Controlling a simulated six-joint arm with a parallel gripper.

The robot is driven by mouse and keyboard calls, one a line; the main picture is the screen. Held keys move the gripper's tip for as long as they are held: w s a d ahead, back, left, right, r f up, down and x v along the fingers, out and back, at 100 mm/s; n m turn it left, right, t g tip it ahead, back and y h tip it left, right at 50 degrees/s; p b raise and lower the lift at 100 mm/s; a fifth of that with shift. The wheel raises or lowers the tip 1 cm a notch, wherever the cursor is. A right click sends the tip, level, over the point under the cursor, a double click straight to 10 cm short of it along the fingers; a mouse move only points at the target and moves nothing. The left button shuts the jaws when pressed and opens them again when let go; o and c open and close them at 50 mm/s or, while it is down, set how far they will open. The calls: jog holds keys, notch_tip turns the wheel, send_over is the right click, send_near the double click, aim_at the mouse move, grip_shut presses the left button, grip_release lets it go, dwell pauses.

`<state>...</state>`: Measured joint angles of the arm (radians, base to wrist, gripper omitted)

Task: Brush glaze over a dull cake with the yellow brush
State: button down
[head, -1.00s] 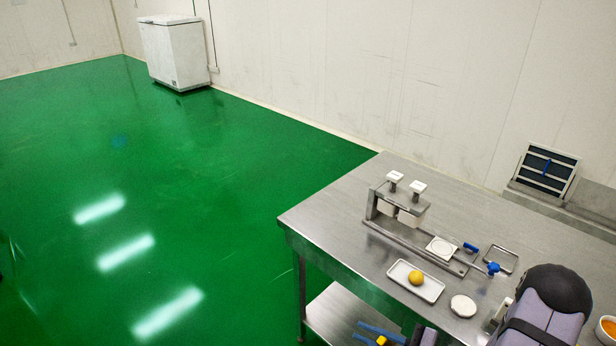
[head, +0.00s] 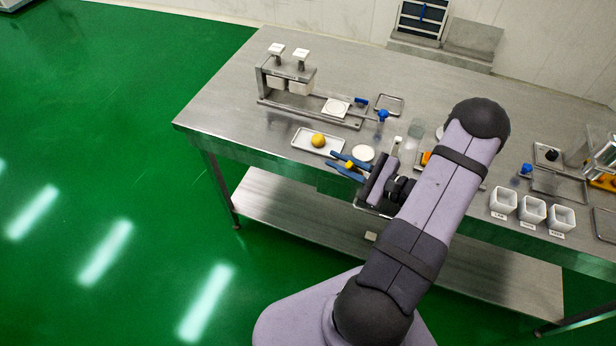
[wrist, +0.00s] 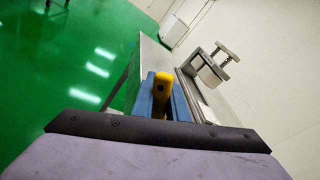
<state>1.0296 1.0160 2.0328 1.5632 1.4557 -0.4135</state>
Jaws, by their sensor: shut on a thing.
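My gripper (head: 349,165) is at the table's front edge, with its blue fingers pointing left. It is shut on the yellow brush (head: 349,164). In the wrist view the yellow brush (wrist: 162,82) sits between the two blue fingers of my gripper (wrist: 164,100); its bristles cannot be made out. A round yellow-orange cake (head: 318,140) sits on a white tray (head: 300,145), up and left of my gripper and apart from it. Whether its surface is dull is too small to tell.
A white round disc (head: 362,153) lies just above my gripper. A metal press (head: 287,80) with two white knobs stands behind the tray. A small steel tray (head: 390,104), a blue knob (head: 382,115) and several white cups (head: 533,210) are on the table (head: 225,95). The table's left end is clear.

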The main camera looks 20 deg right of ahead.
aim_at(397, 140)
jog(key=d+r+m+t+h, duration=0.1)
jog(key=d+r, duration=0.1)
jog(key=d, duration=0.3)
jog(key=s+d+r+m+t+h+p, duration=0.1)
jog(key=d+r, duration=0.1)
jog(key=d, duration=0.3)
jog(key=d+r+m+h+p, duration=0.1)
jog(key=d+r+m+h, duration=0.1)
jog(key=d, duration=0.4)
jog(key=shift+s+r+t, duration=0.4)
jog(key=shift+r, duration=0.05)
jog(key=s+d+r+m+t+h+p, duration=0.15)
jog(key=s+d+r, duration=0.25)
jog(key=d+r, duration=0.55)
notch_tip(397, 140, down, 6)
jog(key=d+b, duration=0.1)
jog(key=b, duration=0.2)
jog(key=shift+w+d+f, duration=0.15)
jog(key=shift+w+d, duration=0.1)
jog(key=shift+m+b, duration=0.25)
jog(key=shift+b, duration=1.1)
